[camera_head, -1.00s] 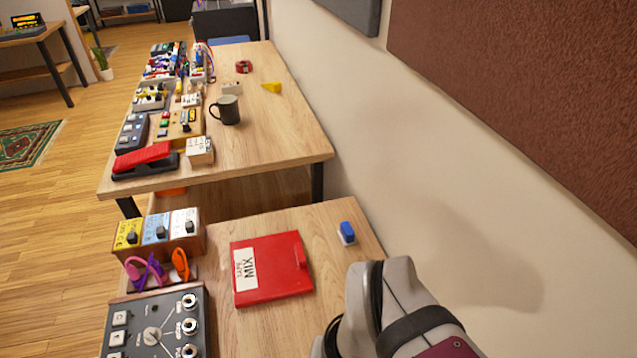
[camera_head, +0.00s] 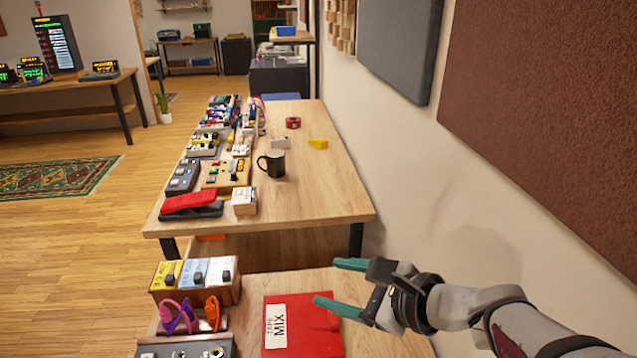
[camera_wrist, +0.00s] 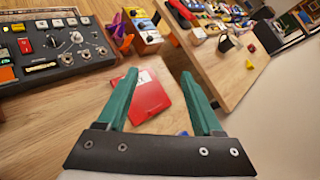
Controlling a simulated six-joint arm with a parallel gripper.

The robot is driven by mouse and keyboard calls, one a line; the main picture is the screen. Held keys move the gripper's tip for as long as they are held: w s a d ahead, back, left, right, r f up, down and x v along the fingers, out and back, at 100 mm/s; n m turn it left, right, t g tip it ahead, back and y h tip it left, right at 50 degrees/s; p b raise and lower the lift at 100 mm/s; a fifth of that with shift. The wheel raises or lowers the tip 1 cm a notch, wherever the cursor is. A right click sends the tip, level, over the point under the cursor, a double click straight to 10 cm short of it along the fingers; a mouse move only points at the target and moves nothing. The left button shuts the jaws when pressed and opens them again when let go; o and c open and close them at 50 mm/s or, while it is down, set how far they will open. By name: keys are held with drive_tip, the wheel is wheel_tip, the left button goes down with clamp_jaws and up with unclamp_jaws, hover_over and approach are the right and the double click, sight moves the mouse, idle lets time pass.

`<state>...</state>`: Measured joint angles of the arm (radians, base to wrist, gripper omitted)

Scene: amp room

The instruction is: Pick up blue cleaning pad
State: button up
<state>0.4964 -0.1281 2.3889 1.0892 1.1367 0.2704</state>
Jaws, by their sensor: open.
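The blue cleaning pad (camera_wrist: 183,133) shows in the wrist view as a small blue patch low between my fingers, close to the gripper's palm. Most of it is hidden there. In the head view my gripper (camera_head: 335,283) covers the pad's place on the near table, so I cannot make it out clearly. My gripper is open and empty, with its two green fingers spread above the table. They also show in the wrist view (camera_wrist: 158,74), pointing away past the pad toward the red case.
A red case (camera_head: 318,335) labelled "MIX" lies beside the pad on the near table (camera_head: 290,285). Pedals (camera_head: 195,276), purple and orange clips and a mixer (camera_wrist: 60,45) stand left. A farther table holds a black mug (camera_head: 272,164). The wall is at the right.

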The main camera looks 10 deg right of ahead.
drive_tip(key=w+d+f+m+t+h, duration=0.2)
drive_tip(key=d+f+m+h, duration=0.3)
drive_tip(key=d, duration=0.4)
drive_tip(key=w+d+f+m+t+h, duration=0.1)
drive_tip(key=w+d+f+m+h, duration=0.15)
drive_tip(key=d+m, duration=0.6)
wheel_tip(320, 180, down, 15)
drive_tip(key=shift+n+t, duration=0.3)
drive_tip(key=shift+n, duration=0.15)
drive_tip(key=x, duration=1.5)
drive_tip(key=shift+w+a+f, duration=0.25)
drive_tip(key=shift+w+a, duration=0.05)
drive_tip(key=shift+a, duration=0.1)
drive_tip(key=shift+y, duration=0.35)
clamp_jaws()
